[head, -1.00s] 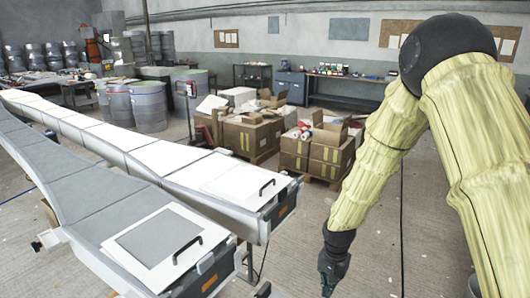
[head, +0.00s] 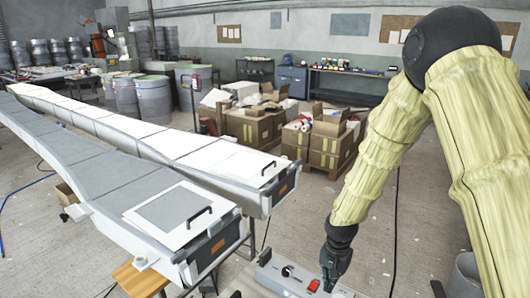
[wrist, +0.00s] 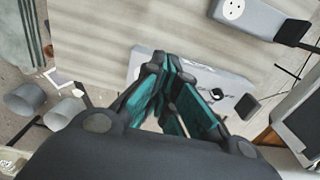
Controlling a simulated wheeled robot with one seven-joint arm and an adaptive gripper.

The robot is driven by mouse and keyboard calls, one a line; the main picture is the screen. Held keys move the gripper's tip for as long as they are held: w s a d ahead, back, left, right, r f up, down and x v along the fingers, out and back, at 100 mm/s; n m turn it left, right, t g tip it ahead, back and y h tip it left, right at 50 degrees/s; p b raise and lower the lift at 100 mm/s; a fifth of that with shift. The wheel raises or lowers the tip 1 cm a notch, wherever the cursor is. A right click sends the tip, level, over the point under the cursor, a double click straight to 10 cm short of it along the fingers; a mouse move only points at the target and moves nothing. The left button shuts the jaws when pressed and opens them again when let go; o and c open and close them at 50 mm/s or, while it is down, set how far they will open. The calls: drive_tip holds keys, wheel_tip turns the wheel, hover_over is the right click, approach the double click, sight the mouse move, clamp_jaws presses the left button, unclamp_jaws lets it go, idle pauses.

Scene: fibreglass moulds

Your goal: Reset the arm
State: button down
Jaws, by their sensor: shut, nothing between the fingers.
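My arm in a pale yellow sleeve comes down the right side of the head view. My gripper (head: 332,266) hangs at its end, pointing down, with empty fingers closed together. It is above or in front of a grey control box (head: 287,281) with a red switch (head: 313,285) and a black knob or lever; I cannot tell whether they touch. In the wrist view my gripper (wrist: 170,95) shows dark, teal-lined fingers, with a light grey box with dark parts (wrist: 205,80) behind them.
Two long moulds, one grey (head: 110,185) and one white (head: 160,140), stretch across the left. A wooden stool top (head: 140,279) is near the front. Cardboard boxes (head: 330,145) stand on a pallet behind my arm. Open concrete floor (head: 415,230) lies around my arm.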

drive_tip(key=s+f+n+y, duration=0.1)
drive_tip(key=s+f+n, duration=0.2)
drive_tip(key=s+f, duration=1.45)
drive_tip(key=s+d+f+n, duration=0.1)
drive_tip(key=s+f+n, duration=0.1)
drive_tip(key=s, duration=0.7)
drive_tip(key=s+d+f+n, duration=0.1)
drive_tip(key=s+d+f, duration=0.1)
drive_tip(key=s, duration=0.7)
wheel_tip(320, 180, down, 10)
drive_tip(key=h+b, duration=0.1)
drive_tip(key=b, duration=0.9)
drive_tip(key=shift+s+r, duration=0.2)
drive_tip(key=shift+s, duration=0.1)
drive_tip(key=shift+d, duration=0.1)
